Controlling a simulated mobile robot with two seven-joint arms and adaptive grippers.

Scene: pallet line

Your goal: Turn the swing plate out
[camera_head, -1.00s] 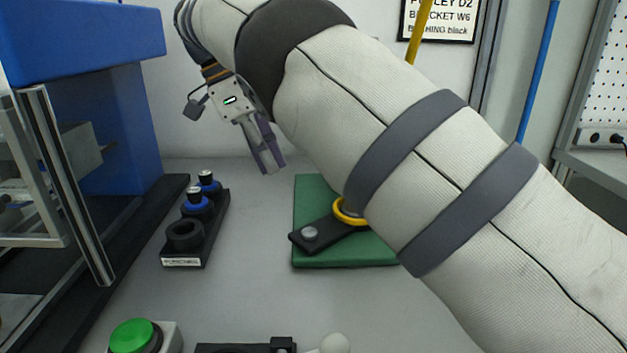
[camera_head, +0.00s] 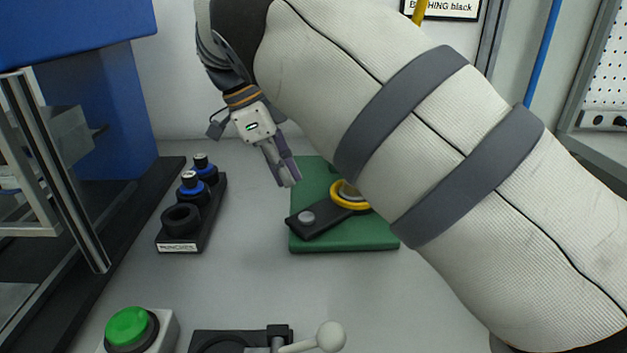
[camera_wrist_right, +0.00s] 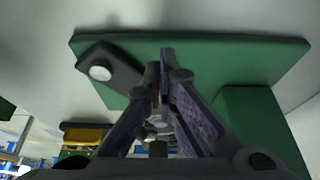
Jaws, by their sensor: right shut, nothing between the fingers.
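The swing plate (camera_head: 325,216) is a dark flat bar lying on a green base (camera_head: 345,246). A silver round knob (camera_head: 307,217) is at its near left end, and a yellow ring (camera_head: 347,200) is at the other end, partly hidden by my right arm. My right gripper (camera_head: 287,184) is shut and empty, pointing down above the left edge of the green base, apart from the plate. In the right wrist view the gripper (camera_wrist_right: 160,62) shows in front of the green base, beside the plate (camera_wrist_right: 126,68) and its knob (camera_wrist_right: 99,73). My left gripper is not in view.
A black rack (camera_head: 199,220) with ring-shaped parts stands left of the green base. A green button (camera_head: 130,327) and a dark fixture with a white-knobbed lever (camera_head: 330,337) are at the front. A blue machine (camera_head: 105,100) stands on the left. Grey table is clear between rack and base.

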